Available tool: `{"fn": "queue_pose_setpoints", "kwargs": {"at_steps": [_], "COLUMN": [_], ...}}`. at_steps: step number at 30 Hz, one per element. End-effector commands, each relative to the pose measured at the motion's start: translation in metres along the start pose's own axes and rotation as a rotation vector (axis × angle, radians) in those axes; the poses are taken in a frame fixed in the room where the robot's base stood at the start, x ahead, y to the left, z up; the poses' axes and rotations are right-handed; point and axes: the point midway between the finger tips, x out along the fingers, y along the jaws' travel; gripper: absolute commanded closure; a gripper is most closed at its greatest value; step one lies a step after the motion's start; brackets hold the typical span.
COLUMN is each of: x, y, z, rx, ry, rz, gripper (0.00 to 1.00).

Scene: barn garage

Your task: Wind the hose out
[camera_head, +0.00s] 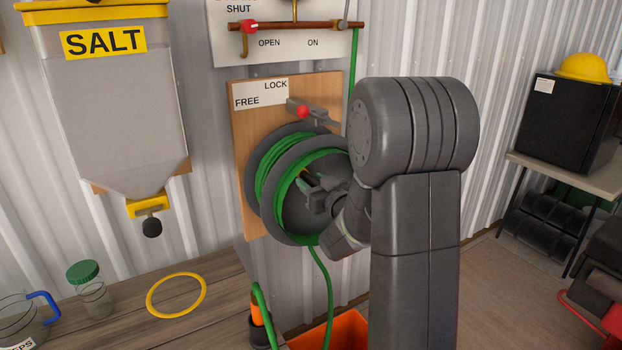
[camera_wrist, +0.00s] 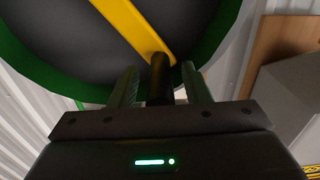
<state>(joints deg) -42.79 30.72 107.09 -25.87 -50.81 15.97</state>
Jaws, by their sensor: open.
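The green hose (camera_head: 264,170) is wound on a dark grey reel (camera_head: 285,222) mounted on a wooden board (camera_head: 245,150). One length hangs from the reel's bottom toward an orange bin (camera_head: 345,330). My gripper (camera_head: 312,187) is at the reel's front face, partly hidden by my arm. In the wrist view, its open fingers (camera_wrist: 159,88) stand on either side of a black crank handle (camera_wrist: 160,75) on a yellow crank arm (camera_wrist: 132,25). Whether they touch the handle is unclear. A grey lever with a red knob (camera_head: 302,112) sits above the reel, below the FREE/LOCK label (camera_head: 261,94).
A valve panel (camera_head: 285,48) is above the reel, and a salt hopper (camera_head: 115,110) is to the left. The bench (camera_head: 140,330) holds a yellow ring (camera_head: 150,309), a green-lidded jar (camera_head: 96,300) and a jug (camera_head: 20,320). An orange nozzle (camera_head: 256,312) stands in a black holder.

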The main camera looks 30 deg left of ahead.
Motion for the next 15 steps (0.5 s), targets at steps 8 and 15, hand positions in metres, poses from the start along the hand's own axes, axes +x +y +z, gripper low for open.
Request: {"fn": "queue_pose_setpoints", "kwargs": {"at_steps": [8,15], "x": [0.01,0.0097], "y": [-0.0004,-0.0002], "z": [0.0002,0.0001], "rx": [-0.001,-0.001], "ry": [-0.001,0.0], "rz": [0.0,0.0], "gripper": [0.57,0.74]}}
